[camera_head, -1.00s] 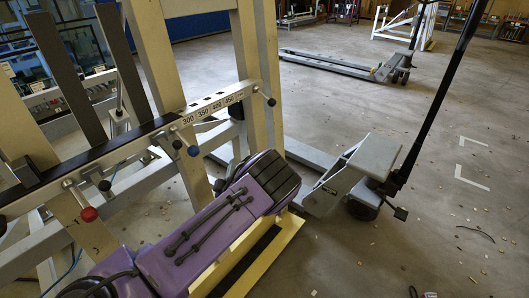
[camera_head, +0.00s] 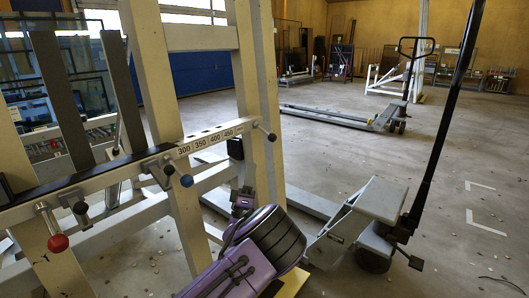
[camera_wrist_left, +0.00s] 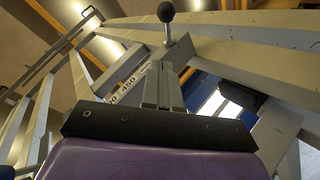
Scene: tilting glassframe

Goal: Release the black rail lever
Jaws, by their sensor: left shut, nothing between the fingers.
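The pale scale rail (camera_head: 215,135) with printed numbers crosses the upright frame. A lever with a black ball (camera_head: 271,137) sticks out at the rail's right end. It also shows in the left wrist view as a black ball on a short metal stem (camera_wrist_left: 166,12). My left gripper (camera_head: 245,172) is below the rail's right end, apart from the lever. In the left wrist view its grey fingers (camera_wrist_left: 163,82) are together and empty, pointing up toward the rail, with the ball beyond the tips. My right gripper is not in view.
A red-ball lever (camera_head: 58,242) and a blue-ball lever (camera_head: 186,181) sit further left on the frame. A cream upright (camera_head: 268,90) stands close by my left gripper. A pallet truck (camera_head: 372,210) stands to the right, with open floor beyond.

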